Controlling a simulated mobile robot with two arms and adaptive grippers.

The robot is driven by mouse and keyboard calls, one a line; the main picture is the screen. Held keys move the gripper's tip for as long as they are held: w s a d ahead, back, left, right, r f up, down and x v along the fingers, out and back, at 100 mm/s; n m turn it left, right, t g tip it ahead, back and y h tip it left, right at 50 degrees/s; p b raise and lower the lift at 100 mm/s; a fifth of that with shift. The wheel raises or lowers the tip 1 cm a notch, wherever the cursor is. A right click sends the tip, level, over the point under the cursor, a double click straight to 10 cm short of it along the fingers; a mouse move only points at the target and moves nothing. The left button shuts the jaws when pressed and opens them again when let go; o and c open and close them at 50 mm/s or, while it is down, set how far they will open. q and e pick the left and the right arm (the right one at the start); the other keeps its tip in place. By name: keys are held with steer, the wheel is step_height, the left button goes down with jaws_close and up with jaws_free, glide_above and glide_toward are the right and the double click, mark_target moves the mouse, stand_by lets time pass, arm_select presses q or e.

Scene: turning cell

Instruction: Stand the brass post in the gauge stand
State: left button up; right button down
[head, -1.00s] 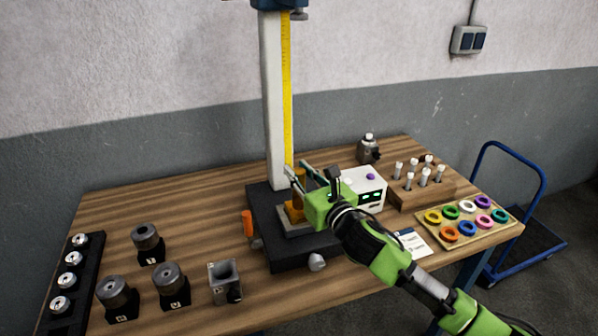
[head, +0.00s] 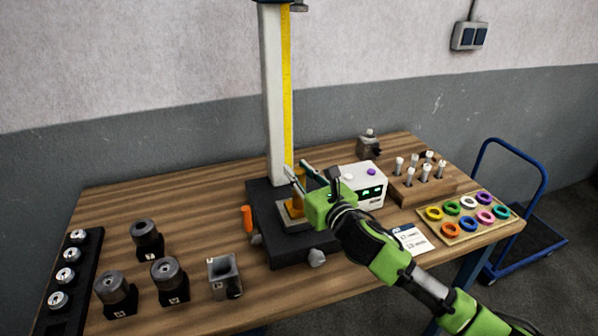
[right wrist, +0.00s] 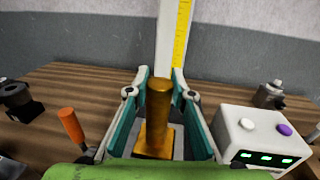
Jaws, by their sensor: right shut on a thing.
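The brass post (right wrist: 158,112) stands upright in the right wrist view, above a square brass-coloured foot. In the head view only a little of the brass (head: 297,206) shows beside my gripper. My right gripper (head: 298,171) is at the gauge stand, its two teal-lined fingers on either side of the post and shut on it. The gauge stand has a dark base (head: 285,250), a pale column (head: 276,110) and a yellow scale. The post is over the plate on this base; whether it is fully seated I cannot tell. My left gripper is out of view.
A white box with green lights (head: 371,193) stands close right of the gripper. An orange handle (head: 248,218) is at the stand's left. A wooden pin block (head: 425,189) and a tray of coloured rings (head: 469,233) lie right. Several dark holders stand front left.

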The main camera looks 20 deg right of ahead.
steer(key=shift+r, duration=0.4)
steer(key=c, duration=1.7)
jaws_free()
steer(key=shift+s+f, duration=0.1)
steer(key=shift+s, duration=0.05)
steer(key=shift+f, duration=0.5)
steer(key=s, duration=0.4)
steer(key=s+d, duration=0.1)
steer(key=s, duration=0.3)
steer(key=s+d+r, duration=0.1)
steer(key=s, duration=0.2)
steer(key=shift+s+d, duration=0.1)
steer(key=shift+s, duration=0.3)
steer(key=shift+f, duration=0.1)
